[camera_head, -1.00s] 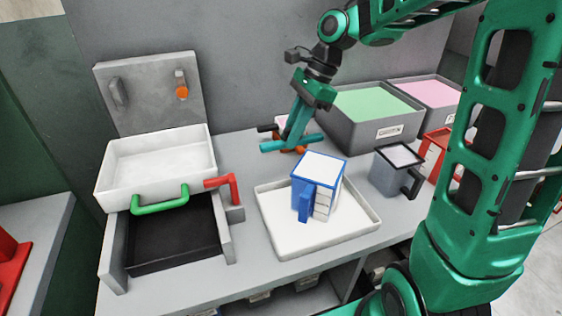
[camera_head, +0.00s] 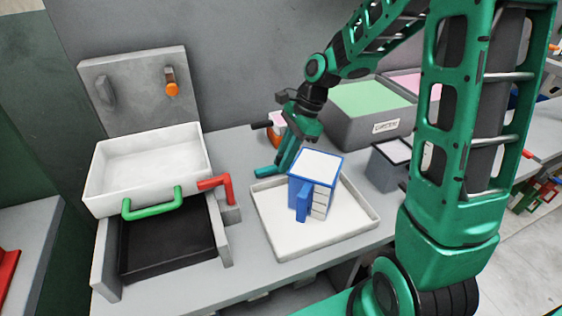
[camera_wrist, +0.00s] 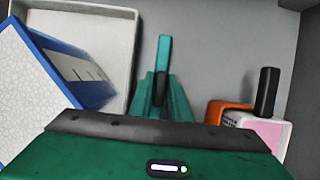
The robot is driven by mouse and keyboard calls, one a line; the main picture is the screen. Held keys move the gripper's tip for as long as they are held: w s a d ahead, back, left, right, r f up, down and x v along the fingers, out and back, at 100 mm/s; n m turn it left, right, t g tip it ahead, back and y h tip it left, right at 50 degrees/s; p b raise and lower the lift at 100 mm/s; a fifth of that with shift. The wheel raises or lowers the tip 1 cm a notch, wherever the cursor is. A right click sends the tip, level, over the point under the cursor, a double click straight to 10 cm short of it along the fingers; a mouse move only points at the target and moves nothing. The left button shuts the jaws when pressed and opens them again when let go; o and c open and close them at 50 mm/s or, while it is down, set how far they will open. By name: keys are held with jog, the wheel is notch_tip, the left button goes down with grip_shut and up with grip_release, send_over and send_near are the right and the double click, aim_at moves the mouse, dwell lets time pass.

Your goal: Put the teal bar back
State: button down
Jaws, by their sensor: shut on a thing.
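The teal bar (camera_head: 264,172) sticks out to the left of my gripper (camera_head: 285,162) in the head view, just behind the white tray. In the wrist view the bar (camera_wrist: 165,60) points away from between my fingers (camera_wrist: 161,92). My gripper is shut on the bar. The rest of the bar is hidden by the fingers and the blue-edged jug in the head view. I cannot tell whether the bar touches the bench.
The blue-edged jug (camera_head: 322,163) stands on the white tray (camera_head: 270,232), close to my gripper. A white press box (camera_head: 148,165) with a green handle (camera_head: 153,204) and a red lever (camera_head: 215,183) stand left. Grey bins are behind right.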

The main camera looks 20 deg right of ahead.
jog(key=shift+f, duration=0.45)
jog(key=shift+f, duration=0.1)
jog(key=c, duration=1.7)
grip_release()
jog(key=shift+o, duration=0.2)
jog(key=v, duration=1.2)
jog(key=shift+s+d, duration=0.1)
jog(key=shift+s, duration=0.05)
jog(key=s+d+f+n+h, duration=0.1)
jog(key=s+d+n, duration=0.3)
jog(key=s, duration=0.4)
jog(key=s+d+f+n+h, duration=0.1)
jog(key=s+d+n, duration=0.2)
jog(key=s, duration=0.6)
jog(key=s+d+f+n+h, duration=0.1)
jog(key=s+d+n, duration=0.3)
jog(key=s, duration=0.5)
jog(key=shift+d+f+n+h, duration=0.2)
jog(key=shift+d+n+h, duration=0.1)
jog(key=shift+d+h, duration=0.45)
